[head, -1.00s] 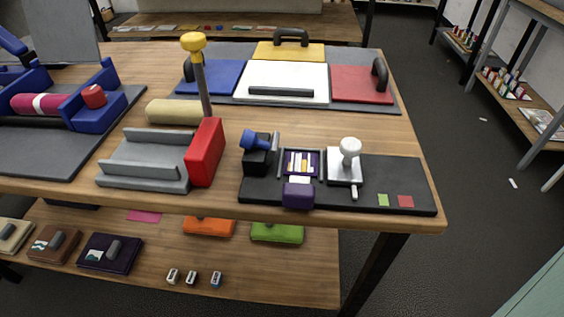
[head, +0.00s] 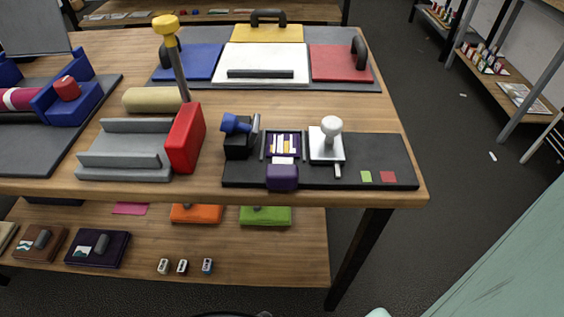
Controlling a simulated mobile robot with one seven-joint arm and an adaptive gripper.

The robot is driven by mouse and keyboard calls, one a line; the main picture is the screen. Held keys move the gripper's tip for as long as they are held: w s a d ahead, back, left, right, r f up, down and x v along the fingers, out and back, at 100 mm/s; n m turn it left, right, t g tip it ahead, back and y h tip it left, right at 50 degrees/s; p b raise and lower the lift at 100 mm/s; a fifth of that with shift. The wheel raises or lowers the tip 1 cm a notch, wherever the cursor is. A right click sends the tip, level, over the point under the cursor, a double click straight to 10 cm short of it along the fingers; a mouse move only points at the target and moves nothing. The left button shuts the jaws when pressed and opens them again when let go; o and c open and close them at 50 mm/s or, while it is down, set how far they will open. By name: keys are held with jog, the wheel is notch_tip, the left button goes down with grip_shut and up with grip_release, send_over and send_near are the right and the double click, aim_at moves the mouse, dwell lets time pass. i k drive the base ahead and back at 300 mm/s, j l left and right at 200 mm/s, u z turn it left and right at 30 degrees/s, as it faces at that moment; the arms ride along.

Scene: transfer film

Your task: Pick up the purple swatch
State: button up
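No flat piece that is plainly a purple swatch shows. A purple block (head: 282,177) sits at the front edge of a black board (head: 236,178), below a purple-framed panel (head: 283,144) with white and yellow strips. A dark purple slab with a grey handle (head: 113,254) lies on the lower shelf. My gripper is not clearly in view; only a sliver of something dark shows at the bottom edge.
A white stamp-like tool (head: 331,125) and a blue-handled tool (head: 236,125) stand on the board. A red block (head: 185,138) and grey trough (head: 122,165) are left of it. The lower shelf (head: 230,250) holds orange and green pieces and small blocks. Grey floor lies right of the table.

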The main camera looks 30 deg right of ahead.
aim_at(283, 154)
jog(key=z, duration=1)
